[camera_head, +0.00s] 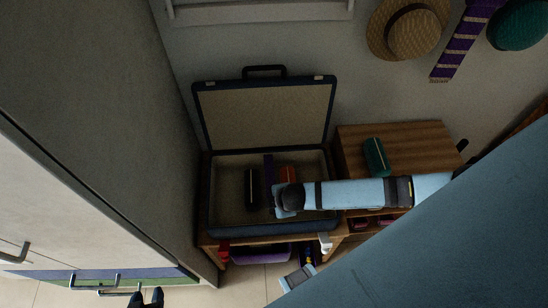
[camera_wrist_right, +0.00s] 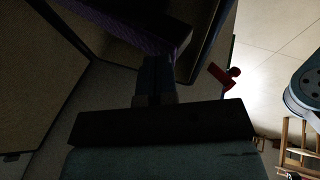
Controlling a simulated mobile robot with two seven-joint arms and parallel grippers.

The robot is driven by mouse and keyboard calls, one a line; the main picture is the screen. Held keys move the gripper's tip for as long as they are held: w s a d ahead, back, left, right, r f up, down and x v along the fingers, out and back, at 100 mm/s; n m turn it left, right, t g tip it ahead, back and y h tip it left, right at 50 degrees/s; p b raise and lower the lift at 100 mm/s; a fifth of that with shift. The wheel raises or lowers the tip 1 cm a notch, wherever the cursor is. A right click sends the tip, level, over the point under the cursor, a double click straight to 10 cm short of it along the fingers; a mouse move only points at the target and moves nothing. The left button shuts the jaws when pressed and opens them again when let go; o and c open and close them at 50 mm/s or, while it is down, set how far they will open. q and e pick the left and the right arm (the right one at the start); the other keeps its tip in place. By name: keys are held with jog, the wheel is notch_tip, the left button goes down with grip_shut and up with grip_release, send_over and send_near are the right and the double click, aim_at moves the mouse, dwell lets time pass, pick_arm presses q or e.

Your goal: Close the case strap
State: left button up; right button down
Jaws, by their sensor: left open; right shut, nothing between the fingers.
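The case stands open on a wooden bench, its dark-edged lid (camera_head: 265,112) upright against the wall and its beige-lined base (camera_head: 228,190) below. A dark item (camera_head: 252,188), a purple item (camera_head: 268,168) and an orange-red item (camera_head: 288,174) lie inside. A red piece (camera_head: 223,246) and a white piece (camera_head: 325,241) show at the front. My right arm crosses the case from the right and hides part of it. My right gripper (camera_wrist_right: 157,68) is shut and empty, near a purple-edged dark thing. My left gripper (camera_head: 147,297) is open at the bottom edge, away from the case.
A wooden cabinet (camera_head: 400,142) with a green case (camera_head: 375,156) on top stands right of the case. A purple roll (camera_head: 262,254) lies below the bench. A tall panel (camera_head: 150,130) stands close on the left. Hats (camera_head: 408,28) hang on the wall.

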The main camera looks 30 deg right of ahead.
jog(key=f, duration=0.3)
jog(key=s+f+b, duration=0.1)
jog(key=f, duration=0.1)
jog(key=shift+s+a+f, duration=0.1)
jog(key=shift+a+f, duration=0.2)
jog(key=shift+a, duration=0.05)
jog(key=shift+s+f, duration=0.2)
jog(key=shift+f, duration=0.65)
jog(key=shift+f, duration=0.1)
